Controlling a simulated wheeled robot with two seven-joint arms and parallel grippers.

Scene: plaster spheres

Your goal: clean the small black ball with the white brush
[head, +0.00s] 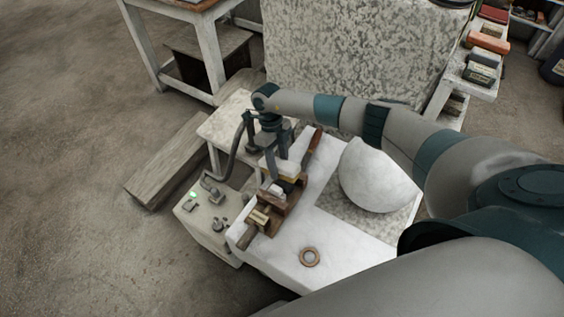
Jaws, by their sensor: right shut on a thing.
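My right gripper (277,166) points down over a brown wooden rack (272,216) on the white-topped table (292,268). It is shut on a pale, cream-white thing (289,169) that looks like the white brush, with a dark part below it. The fingers and the rack hide some of it, and I cannot tell whether it touches the rack. I cannot make out the small black ball. My left gripper is not in view.
A large white plaster sphere (378,175) sits right of the rack on a speckled slab (391,224). A brown-handled tool (313,146) stands behind the rack. A ring (309,257) lies in front. A control box (205,221) with a green light stands left.

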